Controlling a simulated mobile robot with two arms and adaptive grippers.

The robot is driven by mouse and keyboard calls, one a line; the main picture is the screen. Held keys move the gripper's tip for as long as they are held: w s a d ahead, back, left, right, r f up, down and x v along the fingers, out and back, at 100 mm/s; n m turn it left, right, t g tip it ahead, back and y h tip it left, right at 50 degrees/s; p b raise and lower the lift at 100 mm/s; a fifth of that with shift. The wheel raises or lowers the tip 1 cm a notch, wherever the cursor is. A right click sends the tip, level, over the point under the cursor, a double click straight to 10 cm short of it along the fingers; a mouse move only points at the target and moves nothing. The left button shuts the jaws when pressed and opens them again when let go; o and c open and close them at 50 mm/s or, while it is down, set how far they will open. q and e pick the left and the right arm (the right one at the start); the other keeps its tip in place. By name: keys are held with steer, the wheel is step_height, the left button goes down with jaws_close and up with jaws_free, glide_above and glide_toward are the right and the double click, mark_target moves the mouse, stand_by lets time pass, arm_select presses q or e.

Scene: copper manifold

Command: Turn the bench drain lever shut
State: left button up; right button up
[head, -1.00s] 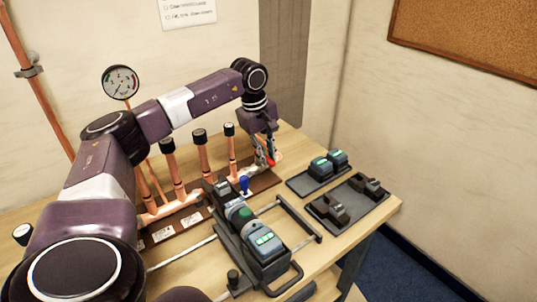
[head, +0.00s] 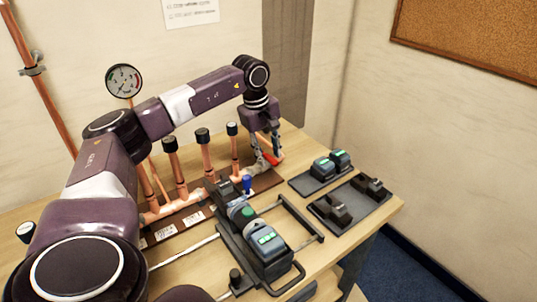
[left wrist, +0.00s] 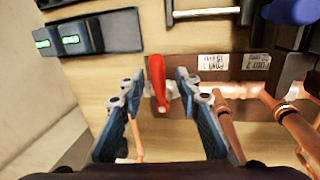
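The drain lever has a red handle (head: 270,158) at the right end of the copper manifold. It also shows in the left wrist view (left wrist: 157,78), beside a pale metal valve body (left wrist: 172,90). My left gripper (head: 268,152) is over the lever, fingers pointing down. In the left wrist view its two blue-grey fingers (left wrist: 156,102) stand apart with the red handle between them and a gap on each side. I cannot tell whether a finger touches it. My right gripper is not in view.
Copper pipes with black caps (head: 204,150) rise left of the lever. A slide fixture (head: 262,245) with a blue-grey, green-lit device stands in front. Dark trays (head: 350,212) with small devices lie to the right. A pressure gauge (head: 124,81) is behind my left arm.

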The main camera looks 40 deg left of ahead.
arm_select(q)
step_height(320, 180, up, 11)
steer(key=s, duration=0.2)
steer(key=shift+s+a+r, duration=0.15)
steer(key=shift+a+r, duration=0.05)
steer(key=shift+a, duration=0.1)
stand_by(0.3)
